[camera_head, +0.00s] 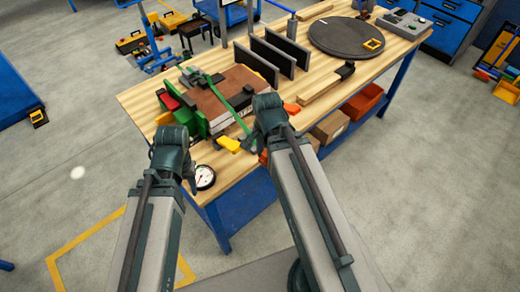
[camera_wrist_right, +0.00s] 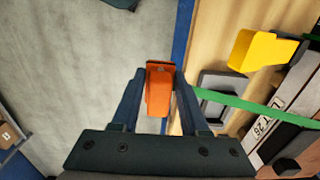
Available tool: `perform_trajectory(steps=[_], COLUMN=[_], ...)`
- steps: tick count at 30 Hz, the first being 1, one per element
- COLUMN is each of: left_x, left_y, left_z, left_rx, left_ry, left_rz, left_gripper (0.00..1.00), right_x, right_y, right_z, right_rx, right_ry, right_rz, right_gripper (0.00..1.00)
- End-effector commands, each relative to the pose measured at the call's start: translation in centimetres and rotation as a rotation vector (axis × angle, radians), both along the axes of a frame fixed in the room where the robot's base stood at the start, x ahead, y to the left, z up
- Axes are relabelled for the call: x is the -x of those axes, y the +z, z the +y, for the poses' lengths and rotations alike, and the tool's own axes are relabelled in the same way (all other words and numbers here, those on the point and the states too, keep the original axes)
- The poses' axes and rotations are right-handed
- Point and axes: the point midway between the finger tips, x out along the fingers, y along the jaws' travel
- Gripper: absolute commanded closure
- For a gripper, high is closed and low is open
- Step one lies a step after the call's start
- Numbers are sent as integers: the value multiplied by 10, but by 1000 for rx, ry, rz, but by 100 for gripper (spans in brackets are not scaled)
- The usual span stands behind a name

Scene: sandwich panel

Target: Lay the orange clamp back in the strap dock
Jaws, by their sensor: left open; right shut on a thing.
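My right gripper (camera_wrist_right: 158,72) is shut on the orange clamp (camera_wrist_right: 159,92), seen in the right wrist view beside the table's edge. In the head view, my wrist hides most of the gripper; a bit of orange (camera_head: 263,157) shows below it. A grey rimmed holder (camera_wrist_right: 213,80), which looks like the strap dock, lies on the table just right of the clamp, apart from it. A green strap (camera_head: 223,92) runs over the brown panel (camera_head: 240,85) towards the holder. My left gripper (camera_head: 190,181) is open and empty near the table's front-left corner.
A yellow clamp (camera_head: 228,143) is beside the strap end. A round dial gauge (camera_head: 205,177) lies by my left gripper. Black upright plates (camera_head: 272,55) and a dark turntable (camera_head: 346,36) stand farther back. Bare wood (camera_head: 140,98) shows at the far left.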

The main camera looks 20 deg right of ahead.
Motion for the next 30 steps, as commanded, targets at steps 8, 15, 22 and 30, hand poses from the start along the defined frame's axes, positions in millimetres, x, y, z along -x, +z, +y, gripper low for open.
perform_trajectory(steps=[8, 15, 22, 30], left_x=[0, 0, 0, 0], left_y=[1, 14, 32, 51], left_z=[0, 0, 0, 0], left_rx=[0, 0, 0, 0], left_ry=[0, 0, 0, 0], left_rz=[0, 0, 0, 0], left_gripper=[50, 50, 50, 50], right_x=[3, 3, 3, 3], right_y=[1, 14, 32, 51], right_z=[-2, -2, -2, -2], right_rx=[0, 0, 0, 0], right_ry=[1, 1, 1, 1], right_rz=[0, 0, 0, 0], right_gripper=[100, 100, 100, 100])
